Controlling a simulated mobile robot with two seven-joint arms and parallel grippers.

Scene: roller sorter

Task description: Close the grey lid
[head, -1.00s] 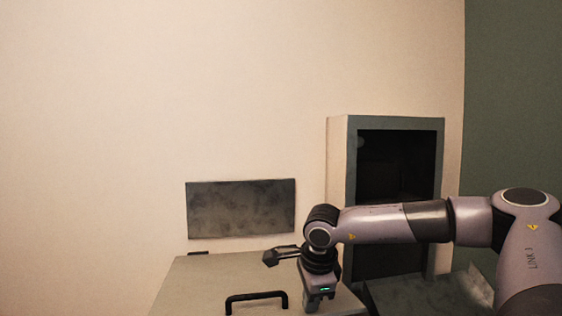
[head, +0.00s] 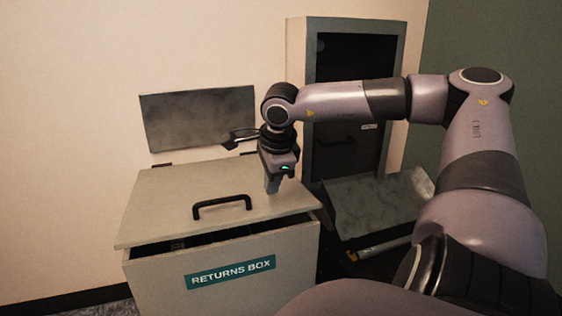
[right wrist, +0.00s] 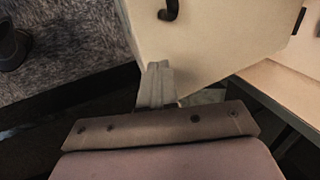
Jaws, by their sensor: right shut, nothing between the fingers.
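The grey lid (head: 165,200) lies over the box labelled RETURNS BOX (head: 160,285), tilted slightly up, with a dark gap under its front edge. A black handle (head: 222,205) is on top of the lid. My right gripper (head: 272,184) is shut and empty, pointing down at the lid to the right of the handle. In the right wrist view its closed fingertips (right wrist: 158,66) are at the lid's edge area, with the lid's pale face (right wrist: 215,40) beyond. I cannot tell whether they touch it. My left gripper is not in view.
A dark panel (head: 200,118) is on the wall behind the box. A tall cabinet with a dark opening (head: 298,65) stands behind my right arm. A grey sloped tray (head: 375,205) lies to the right of the box.

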